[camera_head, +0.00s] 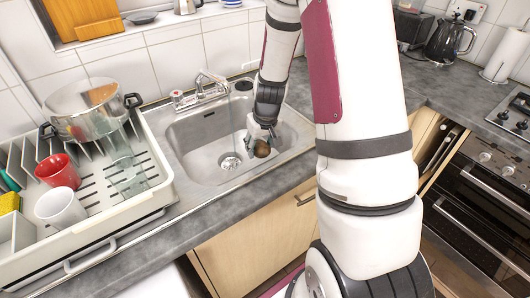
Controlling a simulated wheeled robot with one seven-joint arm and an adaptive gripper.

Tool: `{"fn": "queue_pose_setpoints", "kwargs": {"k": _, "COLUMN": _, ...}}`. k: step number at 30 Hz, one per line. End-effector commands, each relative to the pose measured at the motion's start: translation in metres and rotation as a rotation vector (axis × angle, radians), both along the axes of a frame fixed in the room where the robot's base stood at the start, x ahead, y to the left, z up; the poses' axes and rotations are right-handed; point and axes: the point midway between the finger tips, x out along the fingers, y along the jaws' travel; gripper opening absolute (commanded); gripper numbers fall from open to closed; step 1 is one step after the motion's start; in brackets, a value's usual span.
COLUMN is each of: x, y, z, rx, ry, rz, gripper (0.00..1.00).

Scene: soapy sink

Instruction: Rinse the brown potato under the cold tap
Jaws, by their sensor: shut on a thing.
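The brown potato (262,150) is held in my gripper (259,142), which is shut on it. Both are over the right part of the sink basin (195,136), below the rim as pictured. The tap (211,82) stands at the back of the sink, left of my gripper and apart from the potato. A knob with a red mark (177,95) is at the tap's left end. My arm hides part of the counter to the right of the sink.
A white dish rack (158,196) left of the sink holds a steel pot (92,108), a red mug (58,171), a white mug (60,208) and a clear glass (128,178). A kettle (447,42) stands at the back right. The basin's left side is clear.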

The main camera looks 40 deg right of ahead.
Motion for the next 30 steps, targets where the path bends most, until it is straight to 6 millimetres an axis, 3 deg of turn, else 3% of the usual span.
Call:
{"fn": "queue_pose_setpoints", "kwargs": {"k": 6, "x": -0.006, "y": -0.019, "z": -0.026, "rx": 0.0, "ry": -0.001, "rz": -0.024, "gripper": 0.13}}
{"fn": "queue_pose_setpoints", "kwargs": {"k": 14, "x": -0.005, "y": -0.021, "z": -0.033, "rx": 0.0, "ry": 0.0, "rz": -0.026, "gripper": 0.13}}
{"fn": "queue_pose_setpoints", "kwargs": {"k": 30, "x": 0.041, "y": -0.01, "z": -0.042, "rx": -0.002, "ry": -0.003, "rz": -0.024, "gripper": 0.13}}
